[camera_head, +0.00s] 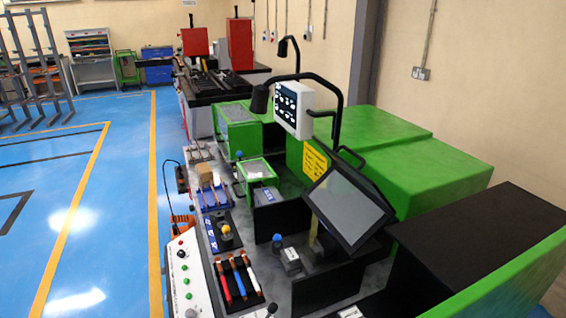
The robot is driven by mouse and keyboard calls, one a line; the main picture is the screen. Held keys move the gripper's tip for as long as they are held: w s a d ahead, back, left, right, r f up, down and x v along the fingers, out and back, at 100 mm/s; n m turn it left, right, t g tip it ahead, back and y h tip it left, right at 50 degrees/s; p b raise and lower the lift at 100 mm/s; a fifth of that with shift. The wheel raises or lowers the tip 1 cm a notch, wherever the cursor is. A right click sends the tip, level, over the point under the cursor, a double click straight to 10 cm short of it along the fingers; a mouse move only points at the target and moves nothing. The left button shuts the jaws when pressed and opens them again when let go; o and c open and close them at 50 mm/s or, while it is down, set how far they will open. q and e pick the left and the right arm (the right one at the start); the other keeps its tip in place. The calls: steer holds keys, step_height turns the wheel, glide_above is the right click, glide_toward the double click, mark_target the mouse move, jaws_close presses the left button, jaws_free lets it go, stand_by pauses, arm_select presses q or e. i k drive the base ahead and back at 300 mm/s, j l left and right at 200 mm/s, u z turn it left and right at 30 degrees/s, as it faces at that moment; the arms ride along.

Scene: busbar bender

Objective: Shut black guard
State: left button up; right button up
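The black guard (346,208) is a black-framed panel with a grey see-through window. It stands tilted up over the bench on the near part of the green machine, raised rather than lying flat. A black bar handle (351,157) shows just behind its upper edge; I cannot tell whether it belongs to the guard. Two similar green-framed guards, one nearer (257,169) and one farther (237,113), lie lower on the machine. Neither of my grippers is in view.
Green housings (395,140) stand behind the guard, and a black-topped block (480,222) is at right. A white control box (293,109) hangs from a black arm above. A button panel (186,272) and a tool tray (237,279) are in front. Blue floor at left is open.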

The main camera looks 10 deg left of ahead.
mark_target(367, 186)
steer(key=i+l+u, duration=0.25)
steer(key=l+u, duration=0.2)
steer(key=l, duration=0.2)
steer(key=i+l+u, duration=0.25)
steer(key=l+u, duration=0.25)
steer(key=l, duration=0.25)
steer(key=l+u, duration=0.25)
steer(key=l, duration=0.15)
steer(key=i, duration=0.05)
